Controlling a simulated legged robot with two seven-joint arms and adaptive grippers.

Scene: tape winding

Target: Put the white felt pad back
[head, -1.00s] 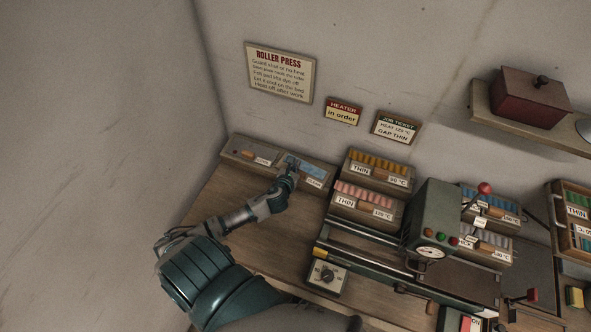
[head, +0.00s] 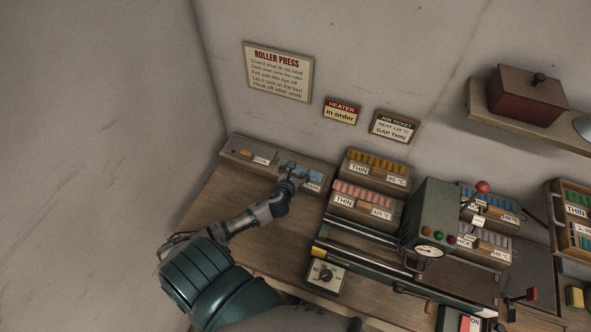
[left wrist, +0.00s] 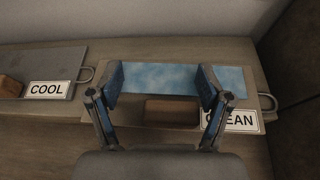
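No plainly white pad shows. A pale blue, mottled strip (left wrist: 175,77), maybe stained felt, lies on a board behind a brown block (left wrist: 172,112); the strip also shows in the head view (head: 312,172). The board's label (left wrist: 232,121) is partly hidden by a finger and ends in "EAN". My left gripper (left wrist: 162,92) is open, its fingers on either side of the block with visible gaps. In the head view my left gripper (head: 297,177) is over this board. Whether the fingertips touch the strip I cannot tell. My right gripper is not in view.
A board labelled COOL (left wrist: 50,88) with another brown block (left wrist: 9,87) lies to the left. Sample trays, one with yellow rolls (head: 378,163) and one with pink rolls (head: 365,192), stand right of the gripper. The roller press (head: 433,215) is farther right.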

